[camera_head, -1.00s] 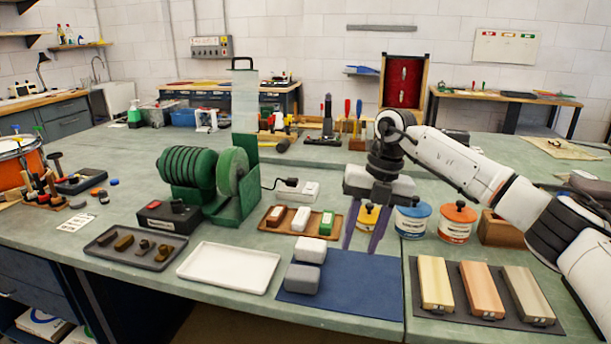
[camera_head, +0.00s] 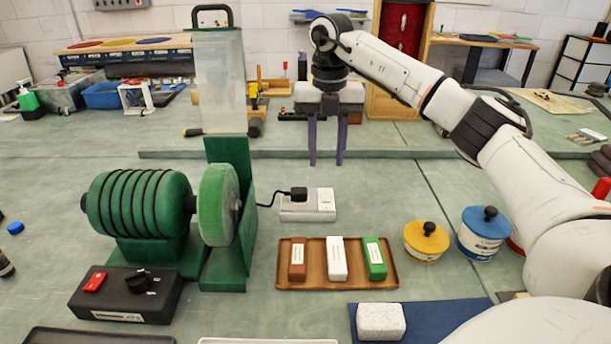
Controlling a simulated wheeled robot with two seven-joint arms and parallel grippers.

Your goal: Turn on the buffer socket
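The buffer socket (camera_head: 308,207) is a low white box on the bench, to the right of the green buffer (camera_head: 140,205). A black plug (camera_head: 298,193) sits on its left part, with a cable running left to the buffer. The right part of the socket has a small switch-like area, too small for me to tell its state. My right gripper (camera_head: 326,162) shows its two purple fingers apart, pointing down, with nothing between them. It appears above the socket in the picture, apart from it. My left gripper is not in view.
A wooden tray (camera_head: 284,283) with three bars lies in front of the socket. A yellow tin (camera_head: 426,241) and a blue tin (camera_head: 481,233) stand to the right. A black control box (camera_head: 127,294) stands front left. The bench around the socket's right is clear.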

